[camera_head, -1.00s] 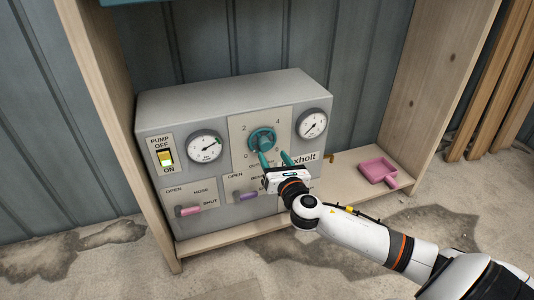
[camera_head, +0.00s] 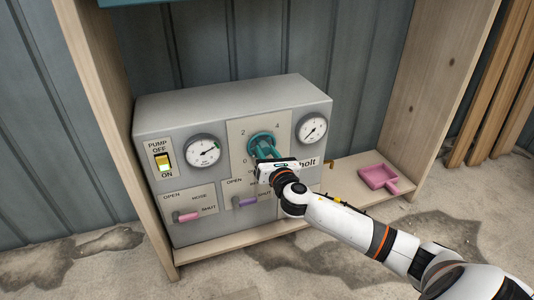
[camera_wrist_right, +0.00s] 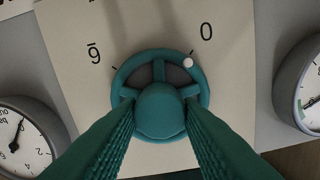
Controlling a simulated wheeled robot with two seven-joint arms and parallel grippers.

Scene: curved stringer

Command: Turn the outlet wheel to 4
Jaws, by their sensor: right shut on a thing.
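The outlet wheel (camera_head: 262,134) is a teal ring with spokes on the front of the grey panel. In the right wrist view the wheel (camera_wrist_right: 150,55) shows a round central hub (camera_wrist_right: 159,108) and a white dot (camera_wrist_right: 188,63) on its rim. The dot sits near the printed 0 (camera_wrist_right: 207,31); the label at the left (camera_wrist_right: 95,53) appears upside down. My right gripper (camera_head: 264,150) has its teal fingers shut on the hub, one on each side. They hide the lower part of the wheel. My left gripper is not in view.
Round gauges flank the wheel, one left (camera_head: 202,151) and one right (camera_head: 312,128). A lit pump switch (camera_head: 162,161), a pink lever (camera_head: 187,217) and a purple lever (camera_head: 245,202) are on the panel.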

